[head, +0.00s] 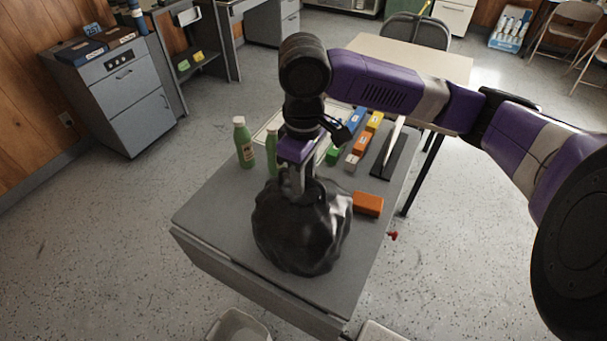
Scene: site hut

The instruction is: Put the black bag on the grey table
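The black bag (302,240), shiny and lumpy, is at the near part of the grey table (205,215) in the head view. It appears to rest on the tabletop, though its underside is hidden. My gripper (297,185) points down at the top of the bag, and its fingertips meet the bag's gathered neck. The bag's top and my gripper hide the exact contact, so I cannot tell whether the fingers are closed on it.
Two green bottles (243,143) stand behind the bag on the left. An orange block (367,204) lies just right of it. Several coloured boxes (361,142) and a black stand (388,163) are further back. A bin (238,326) is on the floor in front.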

